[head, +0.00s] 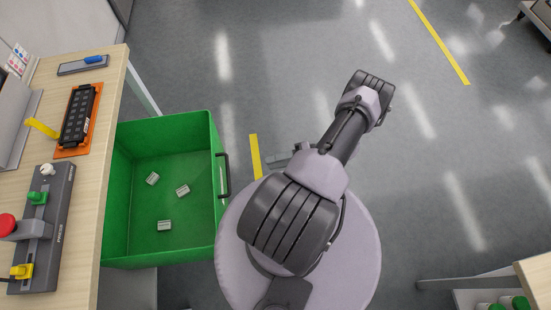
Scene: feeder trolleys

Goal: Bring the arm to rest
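My arm (345,135) rises from its round pale base and reaches up and to the right, over open floor. Its upper joint (370,92) is the farthest part that shows. A small grey part (283,159) sticks out to the left from under the arm. It may belong to my gripper, but I cannot tell. The gripper's fingers are not clearly visible, and nothing held can be made out.
A green bin (160,257) with several small grey blocks stands left of my base, close to it. A wooden workbench (95,180) with a control box (52,220) lines the left edge. Another table (538,278) is at lower right.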

